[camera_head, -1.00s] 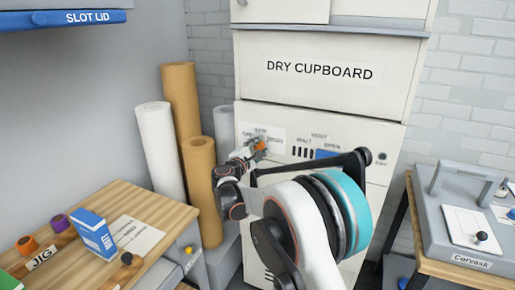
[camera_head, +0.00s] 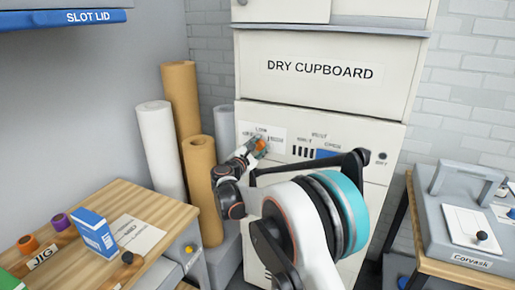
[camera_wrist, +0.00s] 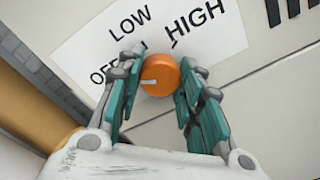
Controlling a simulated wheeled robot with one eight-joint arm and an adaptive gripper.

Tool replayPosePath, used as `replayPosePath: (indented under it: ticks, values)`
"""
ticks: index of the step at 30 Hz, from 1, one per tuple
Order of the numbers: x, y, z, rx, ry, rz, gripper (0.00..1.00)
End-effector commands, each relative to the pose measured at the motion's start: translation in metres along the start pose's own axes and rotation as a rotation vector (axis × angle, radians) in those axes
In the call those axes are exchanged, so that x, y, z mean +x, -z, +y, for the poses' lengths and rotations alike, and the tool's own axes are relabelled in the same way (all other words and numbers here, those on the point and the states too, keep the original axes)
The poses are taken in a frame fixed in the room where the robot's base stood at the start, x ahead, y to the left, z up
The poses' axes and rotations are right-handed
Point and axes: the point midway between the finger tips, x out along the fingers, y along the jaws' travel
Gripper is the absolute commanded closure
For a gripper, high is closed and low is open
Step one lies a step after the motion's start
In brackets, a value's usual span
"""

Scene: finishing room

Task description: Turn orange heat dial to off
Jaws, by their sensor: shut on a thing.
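The orange heat dial (camera_wrist: 163,77) sits on a white label (camera_wrist: 85,42) on the cupboard front, marked LOW, HIGH and a partly covered OFF. The dial's white mark points left in the wrist view, roughly toward the OFF lettering. My gripper (camera_wrist: 158,84) has its teal fingers on both sides of the dial and is shut on it. In the head view the dial (camera_head: 261,145) is a small orange spot at the tip of my gripper (camera_head: 256,147). The fingers hide part of the label.
Paper rolls (camera_head: 201,190) stand close left of my arm. A wooden bench (camera_head: 165,211) is at left, and a grey machine (camera_head: 465,225) on a table at right.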

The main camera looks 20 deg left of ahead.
Motion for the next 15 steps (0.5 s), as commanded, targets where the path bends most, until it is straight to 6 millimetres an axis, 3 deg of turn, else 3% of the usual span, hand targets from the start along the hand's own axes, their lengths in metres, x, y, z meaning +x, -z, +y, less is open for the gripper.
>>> replayPosePath:
  ticks: [5,6,8,15]
  values:
    - [-0.0004,0.0006,-0.0009,0.001,0.001,0.000,0.90]
    - [-0.0003,0.0005,-0.0009,0.001,0.001,0.000,0.60]
    - [-0.0003,0.0005,-0.0008,0.001,0.001,0.000,0.46]
    - [0.0000,0.0001,-0.0004,0.001,0.001,0.000,0.46]
